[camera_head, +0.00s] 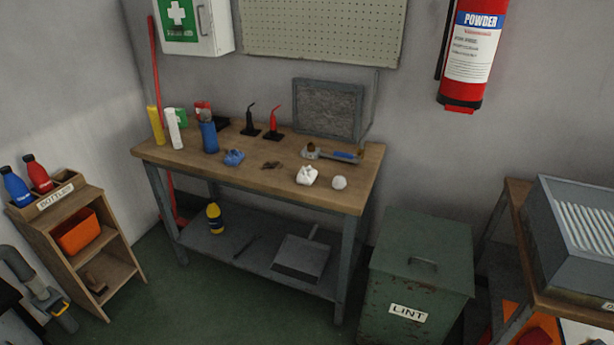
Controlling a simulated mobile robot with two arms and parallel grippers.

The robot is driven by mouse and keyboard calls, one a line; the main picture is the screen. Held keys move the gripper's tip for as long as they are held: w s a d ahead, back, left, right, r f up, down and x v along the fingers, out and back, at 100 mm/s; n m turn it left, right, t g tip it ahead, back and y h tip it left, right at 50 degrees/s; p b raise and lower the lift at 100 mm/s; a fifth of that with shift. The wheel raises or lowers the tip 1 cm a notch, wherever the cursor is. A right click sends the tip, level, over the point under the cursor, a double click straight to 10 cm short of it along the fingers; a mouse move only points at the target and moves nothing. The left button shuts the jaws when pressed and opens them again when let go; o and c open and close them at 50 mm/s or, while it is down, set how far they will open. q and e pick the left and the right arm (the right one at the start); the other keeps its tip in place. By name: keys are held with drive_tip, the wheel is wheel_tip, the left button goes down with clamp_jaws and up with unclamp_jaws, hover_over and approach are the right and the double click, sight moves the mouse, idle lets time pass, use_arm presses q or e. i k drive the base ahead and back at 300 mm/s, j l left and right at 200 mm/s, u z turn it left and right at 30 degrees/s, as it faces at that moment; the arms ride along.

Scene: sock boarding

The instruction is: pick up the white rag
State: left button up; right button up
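The white rag (307,175) lies crumpled on the wooden top of the workbench (240,180), near its front edge and right of the middle. A small round whitish ball (339,183) sits just right of it, and a crumpled blue cloth (234,157) lies further left. My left gripper (65,318) is at the lower left corner of the view, far from the rag, in front of the bottle shelf. Its fingers are too small and dark to tell open from shut. My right gripper is not in view.
Bottles and cans (174,128) stand at the bench's left end. Two oil cans (273,124), a grey framed panel (328,108) and a blue-handled tool (344,156) are behind the rag. A green LINT bin (421,265) stands right of the bench. Green floor is clear in front.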

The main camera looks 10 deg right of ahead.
sight(306, 177)
drive_tip(key=i+l, duration=0.1)
drive_tip(key=i, duration=0.35)
drive_tip(key=i+l+u, duration=0.1)
drive_tip(key=i, duration=0.35)
